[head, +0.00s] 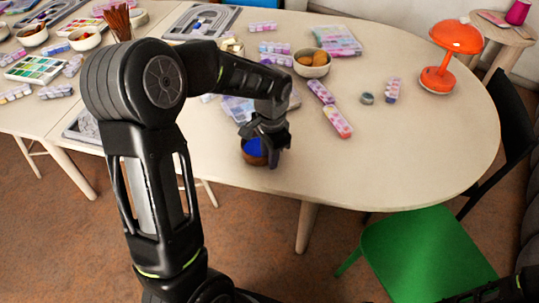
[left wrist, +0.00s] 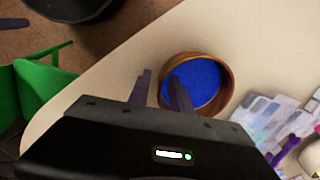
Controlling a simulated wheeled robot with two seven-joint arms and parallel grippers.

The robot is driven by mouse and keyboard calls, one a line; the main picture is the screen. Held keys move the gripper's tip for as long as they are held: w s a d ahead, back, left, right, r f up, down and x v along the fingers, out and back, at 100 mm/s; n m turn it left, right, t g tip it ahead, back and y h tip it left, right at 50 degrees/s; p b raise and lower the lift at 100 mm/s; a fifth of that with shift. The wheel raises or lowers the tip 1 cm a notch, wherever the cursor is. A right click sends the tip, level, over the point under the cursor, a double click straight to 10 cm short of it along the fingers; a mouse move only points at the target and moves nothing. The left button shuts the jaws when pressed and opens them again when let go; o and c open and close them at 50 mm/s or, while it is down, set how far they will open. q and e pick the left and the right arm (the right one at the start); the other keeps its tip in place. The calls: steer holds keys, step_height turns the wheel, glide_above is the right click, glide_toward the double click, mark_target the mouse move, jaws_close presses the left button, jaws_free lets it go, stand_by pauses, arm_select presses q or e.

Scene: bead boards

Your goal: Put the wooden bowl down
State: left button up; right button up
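The wooden bowl (head: 246,157) with blue filling is near the table's front edge in the head view. The left wrist view also shows the bowl (left wrist: 228,72), round and brown-rimmed, apparently level on the table. My left gripper (head: 268,155) points down at the bowl's right side. In the left wrist view the left gripper (left wrist: 162,82) has its fingers apart, one over the inside of the bowl and one outside its wall. A strip of table shows between the outer finger and the wall. The head view partly hides the bowl behind the gripper.
The table (head: 420,150) is bare to the right of the bowl. Bead packs (head: 337,122), a small round container (head: 367,98), a bowl of orange-brown pieces (head: 312,66) and an orange lamp (head: 438,78) stand farther back. A green chair (head: 420,255) is in front.

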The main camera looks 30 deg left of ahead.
arm_select(q)
steer(key=shift+r, duration=0.1)
step_height(320, 180, up, 12)
steer(key=shift+s+d+p, duration=0.15)
steer(key=shift+d+p, duration=0.1)
steer(key=shift+p, duration=0.2)
stand_by(0.8)
